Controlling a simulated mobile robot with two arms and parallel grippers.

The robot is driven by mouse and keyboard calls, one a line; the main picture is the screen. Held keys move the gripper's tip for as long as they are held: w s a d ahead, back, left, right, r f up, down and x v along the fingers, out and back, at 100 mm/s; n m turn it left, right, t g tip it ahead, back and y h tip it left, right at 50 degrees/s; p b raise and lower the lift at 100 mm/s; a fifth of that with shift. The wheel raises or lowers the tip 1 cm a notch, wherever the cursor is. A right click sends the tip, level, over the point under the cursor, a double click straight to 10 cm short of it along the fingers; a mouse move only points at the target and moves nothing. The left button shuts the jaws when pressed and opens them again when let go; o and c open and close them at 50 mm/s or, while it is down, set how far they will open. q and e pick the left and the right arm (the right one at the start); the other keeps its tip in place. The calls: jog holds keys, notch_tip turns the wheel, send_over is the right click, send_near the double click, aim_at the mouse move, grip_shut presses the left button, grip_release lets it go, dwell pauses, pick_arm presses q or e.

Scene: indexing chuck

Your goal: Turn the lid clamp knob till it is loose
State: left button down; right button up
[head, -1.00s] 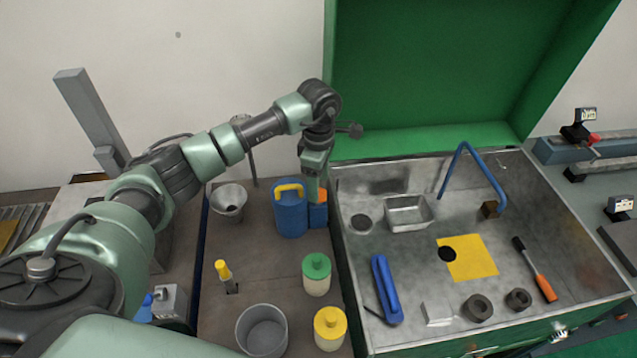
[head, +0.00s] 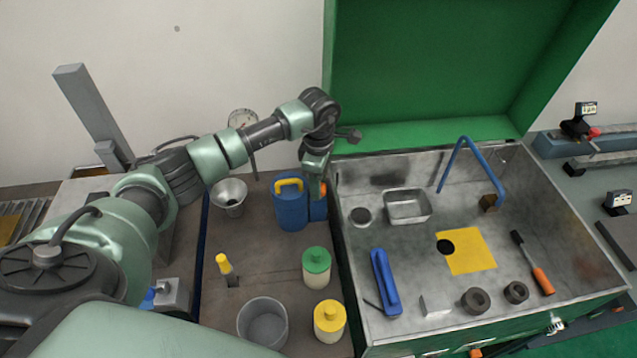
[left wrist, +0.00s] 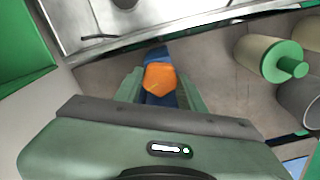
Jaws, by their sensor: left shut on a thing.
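The lid clamp knob is an orange faceted knob (left wrist: 160,77) on a blue body (left wrist: 155,53) in the left wrist view. In the head view, a bit of the orange knob (head: 323,188) shows beside my gripper, above the blue body (head: 317,209). My left gripper (head: 316,183) reaches down over it from the back. In the left wrist view, its green fingers (left wrist: 160,88) stand on both sides of the knob and are shut on it. The far side of the knob is hidden. My right gripper is not in view.
A blue canister (head: 291,207) stands close to the left of the knob. The metal tray of the open green case (head: 410,240) lies just to the right. A funnel (head: 229,197), green-topped jar (head: 316,266), yellow-topped jar (head: 329,321) and grey pot (head: 263,322) stand around the bench.

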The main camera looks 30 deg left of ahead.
pick_arm(q)
jog(key=n+b, duration=0.2)
jog(key=n, duration=0.1)
jog(key=shift+f+n+b, duration=0.1)
jog(key=shift+n+b, duration=0.2)
jog(key=shift+b, duration=0.05)
jog(key=shift+n+b, duration=0.9)
jog(key=shift+n, duration=0.8)
jog(key=c, duration=0.9)
grip_release()
jog(key=shift+o, duration=0.2)
